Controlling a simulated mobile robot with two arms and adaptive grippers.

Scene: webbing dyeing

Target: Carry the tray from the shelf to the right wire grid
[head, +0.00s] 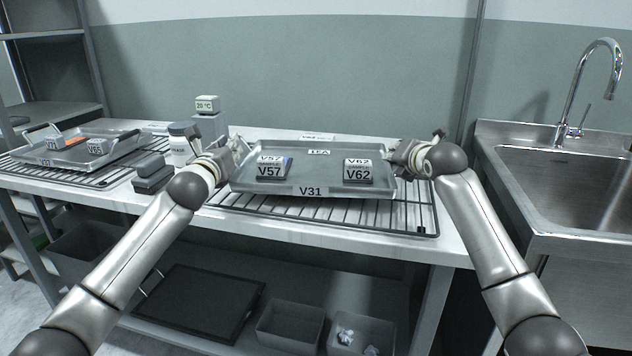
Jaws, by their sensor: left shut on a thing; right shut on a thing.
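The grey metal tray (315,178), marked V31 on its front edge, is level at the right wire grid (375,221). I cannot tell whether it rests on the grid or hangs just above it. Two labelled blocks, V57 (270,170) and V62 (358,172), stand in the tray. My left gripper (232,152) is shut on the tray's left side. My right gripper (401,157) is shut on the tray's right side. The fingertips are partly hidden by my wrists.
A white jar (182,145), a dark grey box (153,178) and a 20 °C device (208,118) stand between the grids. A steel sink (575,180) is at right. Bins (290,325) lie below.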

